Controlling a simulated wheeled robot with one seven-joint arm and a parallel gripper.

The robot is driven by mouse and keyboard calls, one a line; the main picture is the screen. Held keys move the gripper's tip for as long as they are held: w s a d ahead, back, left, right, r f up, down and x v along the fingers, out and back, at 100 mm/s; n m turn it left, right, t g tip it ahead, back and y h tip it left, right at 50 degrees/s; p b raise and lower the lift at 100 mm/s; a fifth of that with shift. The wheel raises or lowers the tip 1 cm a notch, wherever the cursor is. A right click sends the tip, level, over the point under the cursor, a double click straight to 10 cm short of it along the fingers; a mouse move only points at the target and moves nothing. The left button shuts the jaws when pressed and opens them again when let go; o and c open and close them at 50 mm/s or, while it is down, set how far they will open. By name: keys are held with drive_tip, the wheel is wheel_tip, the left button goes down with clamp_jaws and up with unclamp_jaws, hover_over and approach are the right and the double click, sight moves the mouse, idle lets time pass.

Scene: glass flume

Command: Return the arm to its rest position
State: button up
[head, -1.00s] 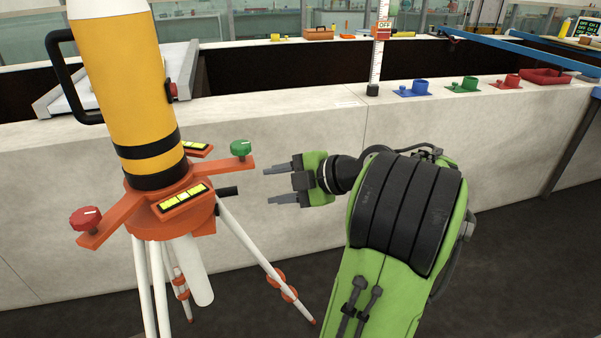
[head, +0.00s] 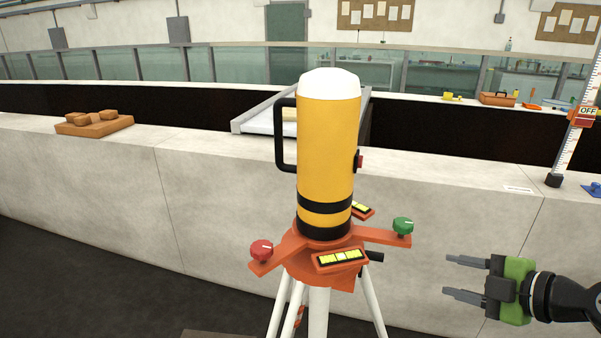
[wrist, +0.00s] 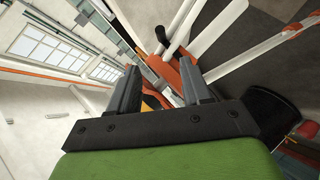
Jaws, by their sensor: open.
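My gripper (head: 464,277) is at the lower right of the head view, open and empty, with its two grey fingers pointing left. In the wrist view the fingers (wrist: 160,88) stand apart with nothing between them. The gripper is to the right of the yellow instrument (head: 325,150) and apart from it in the head view. The instrument stands upright on an orange tripod head (head: 300,262) with a red knob (head: 261,250) and a green knob (head: 402,226). Most of my arm is outside the head view.
A pale flume wall (head: 110,190) runs behind the tripod. On its top are a wooden board with blocks (head: 95,123) at left and a gauge staff marked OFF (head: 575,120) at right. White tripod legs (head: 374,305) spread below the head. Dark floor is clear at lower left.

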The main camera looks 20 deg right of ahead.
drive_tip(key=w+a+f+m+g+h, duration=0.1)
drive_tip(key=w+a+f+m+g, duration=0.15)
drive_tip(key=a, duration=0.65)
drive_tip(key=w+a+f+m+g, duration=0.15)
drive_tip(key=a+m+g, duration=0.25)
drive_tip(key=a, duration=0.5)
drive_tip(key=s+a+m+h, duration=0.3)
drive_tip(key=s+a+m, duration=0.3)
drive_tip(key=s+m, duration=0.45)
drive_tip(key=shift+n, duration=0.6)
drive_tip(key=r+p, duration=0.2)
drive_tip(key=s+r+p, duration=0.1)
drive_tip(key=r+p, duration=0.1)
drive_tip(key=p, duration=0.1)
drive_tip(key=shift+a+r, duration=0.1)
drive_tip(key=shift+r, duration=0.25)
